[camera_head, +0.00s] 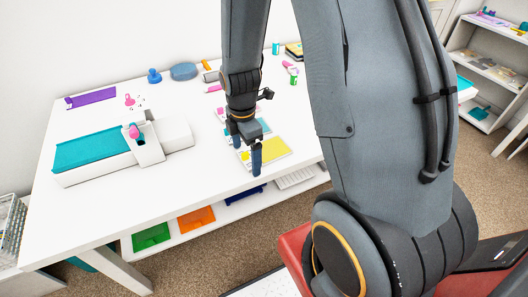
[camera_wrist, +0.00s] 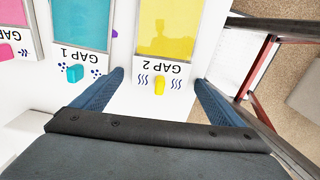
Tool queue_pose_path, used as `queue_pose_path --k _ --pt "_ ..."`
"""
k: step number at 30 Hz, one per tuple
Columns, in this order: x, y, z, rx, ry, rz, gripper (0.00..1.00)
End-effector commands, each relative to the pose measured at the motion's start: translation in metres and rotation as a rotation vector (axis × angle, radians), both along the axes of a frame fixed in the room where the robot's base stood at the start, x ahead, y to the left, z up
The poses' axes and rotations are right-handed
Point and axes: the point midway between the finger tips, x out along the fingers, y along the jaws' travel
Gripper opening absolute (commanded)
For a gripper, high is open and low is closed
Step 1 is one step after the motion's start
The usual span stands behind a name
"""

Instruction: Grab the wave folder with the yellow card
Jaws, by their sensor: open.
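The wave folder is white, with a yellow card (camera_wrist: 165,28) in its window. Its near end (camera_wrist: 141,98) bears upside-down "GAP 2" print, blue wave marks and a small yellow tab (camera_wrist: 159,87). In the head view the yellow card (camera_head: 273,147) lies near the front edge of the table. My gripper (camera_wrist: 160,77) is open and points down over this folder's labelled end, one blue finger on each side of it. It also shows in the head view (camera_head: 246,160). I cannot tell whether the fingers touch the folder or the table.
A dotted "GAP 1" folder with a teal card (camera_wrist: 82,22) lies close beside, and a pink-card folder (camera_wrist: 12,12) lies past it. A white machine with a teal top (camera_head: 92,150) stands at left on the white table (camera_head: 190,172). Coloured trays lie on the shelf below.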

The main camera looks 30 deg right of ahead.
Motion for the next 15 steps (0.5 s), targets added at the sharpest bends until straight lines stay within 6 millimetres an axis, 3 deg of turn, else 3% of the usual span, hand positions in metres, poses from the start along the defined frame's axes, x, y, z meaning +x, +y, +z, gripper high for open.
queue_pose_path --k 2,9,15 --pt "0.0001 0.0 0.0001 0.0 0.0 0.0 0.89" --pt "0.0001 0.0 0.0003 0.0 0.0 0.0 0.48" --pt "0.0002 0.0 0.0005 0.0 0.0 0.0 0.46"
